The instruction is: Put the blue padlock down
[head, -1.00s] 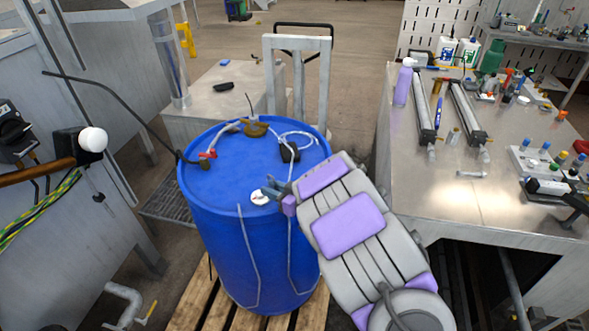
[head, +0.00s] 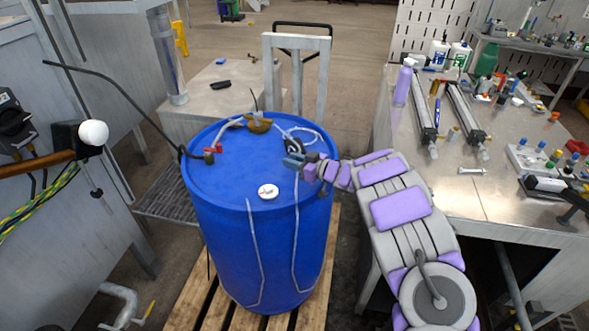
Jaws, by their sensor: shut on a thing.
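My gripper (head: 296,161) is over the right part of the top of a blue drum (head: 240,240), with my arm reaching in from the lower right. It is shut on a small blue-grey piece, which I take for the blue padlock (head: 292,160). The piece is small, and I cannot clearly separate it from the fingertips. A black object (head: 291,146) on the drum top is just behind the gripper and partly hidden by it. I cannot tell whether the padlock touches the drum top.
On the drum top are a white round disc (head: 268,191), a red fitting (head: 212,150), a brown fitting (head: 260,125) and a clear hose (head: 308,131). The drum's left front top is bare. A cluttered metal table (head: 475,202) stands at right.

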